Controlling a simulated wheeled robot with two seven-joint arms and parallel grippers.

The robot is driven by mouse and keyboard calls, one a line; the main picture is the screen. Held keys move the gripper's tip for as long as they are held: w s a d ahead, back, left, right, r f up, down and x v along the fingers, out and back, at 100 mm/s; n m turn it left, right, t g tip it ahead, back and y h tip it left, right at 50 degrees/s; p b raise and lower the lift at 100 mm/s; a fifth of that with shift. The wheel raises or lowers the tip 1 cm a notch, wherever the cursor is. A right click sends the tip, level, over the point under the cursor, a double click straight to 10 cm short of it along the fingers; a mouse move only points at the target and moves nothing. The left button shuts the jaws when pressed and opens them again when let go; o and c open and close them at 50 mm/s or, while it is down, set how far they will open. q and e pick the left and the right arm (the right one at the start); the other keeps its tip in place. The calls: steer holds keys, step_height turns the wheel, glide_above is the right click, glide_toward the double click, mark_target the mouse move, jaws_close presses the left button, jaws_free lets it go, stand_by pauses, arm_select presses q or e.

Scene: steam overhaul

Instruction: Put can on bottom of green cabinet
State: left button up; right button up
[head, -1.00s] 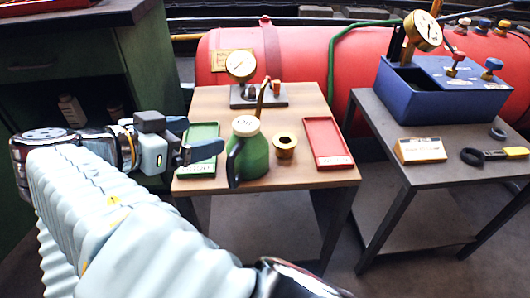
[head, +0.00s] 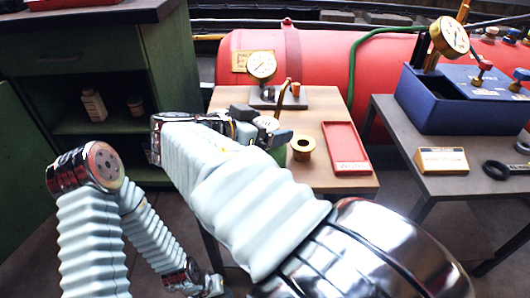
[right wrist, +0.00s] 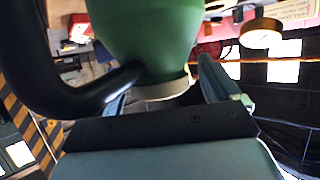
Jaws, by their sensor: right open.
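The green oil can (head: 280,154) with a brass spout stands on the small wooden table, mostly hidden behind my right gripper (head: 266,131). In the right wrist view the can's green body (right wrist: 150,35) and pale collar lie between the two spread fingers of my right gripper (right wrist: 163,82), with its black handle at the left. The fingers are open around the collar; contact cannot be told. The green cabinet (head: 165,60) stands at the left with its front open; its lowest part is partly hidden by my arm. My left gripper (head: 212,285) is barely visible at the bottom edge, its fingers hidden.
A white bottle (head: 93,104) and small pot (head: 135,106) stand on a cabinet shelf. A red tray (head: 345,146), brass cup (head: 303,148) and pressure gauge (head: 262,67) are on the wooden table. A second table holds a blue box (head: 455,105).

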steer(key=shift+c, duration=0.2)
jaws_close()
stand_by(0.3)
steer(key=shift+r, duration=0.15)
